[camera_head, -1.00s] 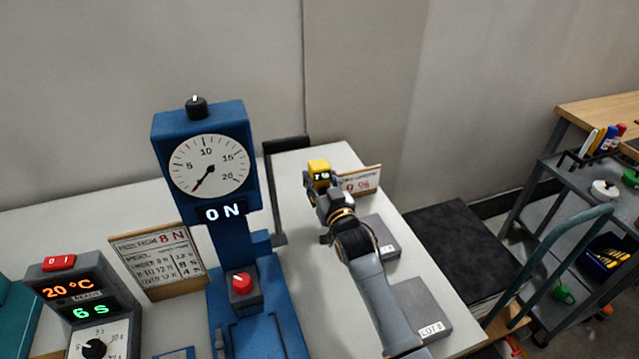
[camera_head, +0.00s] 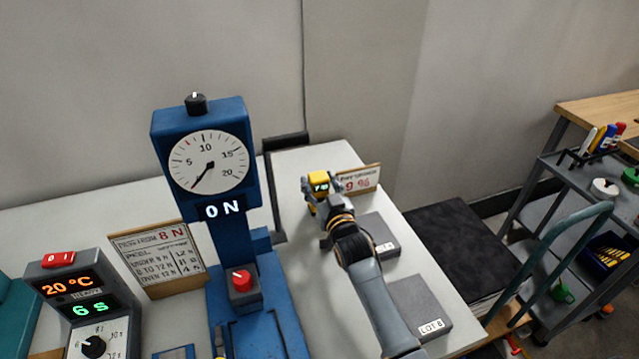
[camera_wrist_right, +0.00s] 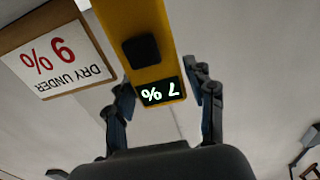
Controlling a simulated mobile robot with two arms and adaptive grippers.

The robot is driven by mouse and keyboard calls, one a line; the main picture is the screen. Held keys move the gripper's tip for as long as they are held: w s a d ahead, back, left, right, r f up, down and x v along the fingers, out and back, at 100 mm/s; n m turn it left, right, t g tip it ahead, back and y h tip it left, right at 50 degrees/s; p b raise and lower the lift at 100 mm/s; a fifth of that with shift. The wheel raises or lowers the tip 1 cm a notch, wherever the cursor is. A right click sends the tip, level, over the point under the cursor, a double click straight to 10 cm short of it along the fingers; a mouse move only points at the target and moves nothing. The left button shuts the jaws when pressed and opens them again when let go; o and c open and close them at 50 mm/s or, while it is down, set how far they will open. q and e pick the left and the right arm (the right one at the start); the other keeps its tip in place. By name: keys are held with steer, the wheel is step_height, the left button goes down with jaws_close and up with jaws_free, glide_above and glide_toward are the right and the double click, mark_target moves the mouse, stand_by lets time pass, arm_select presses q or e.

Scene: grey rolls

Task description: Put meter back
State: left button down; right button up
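The yellow meter (camera_head: 318,179) is at the far end of the white table, just left of the small card reading 9 % (camera_head: 359,179). In the right wrist view the meter (camera_wrist_right: 140,20) shows a lit display of 7 %, upside down. My right gripper (camera_head: 318,195) has one finger on each side of the meter; these fingers (camera_wrist_right: 160,85) appear to close on its sides in the wrist view. Whether the meter's lower end touches the table is hidden. My left gripper is not in view.
A blue press with a dial (camera_head: 208,162) stands left of my right arm. Two grey blocks (camera_head: 417,305) (camera_head: 378,240) lie right of the arm, one labelled LOT B. A timer box (camera_head: 85,300) and instruction card (camera_head: 160,258) are at left. A cart (camera_head: 530,225) stands at right.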

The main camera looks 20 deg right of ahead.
steer(key=shift+o, duration=0.2)
steer(key=shift+s+f, duration=0.1)
steer(key=shift+f, duration=0.55)
steer(key=shift+r, duration=0.3)
steer(key=s+r, duration=0.1)
steer(key=s, duration=1)
steer(key=shift+s+d, duration=0.15)
steer(key=shift+s, duration=0.25)
steer(key=shift+r, duration=0.15)
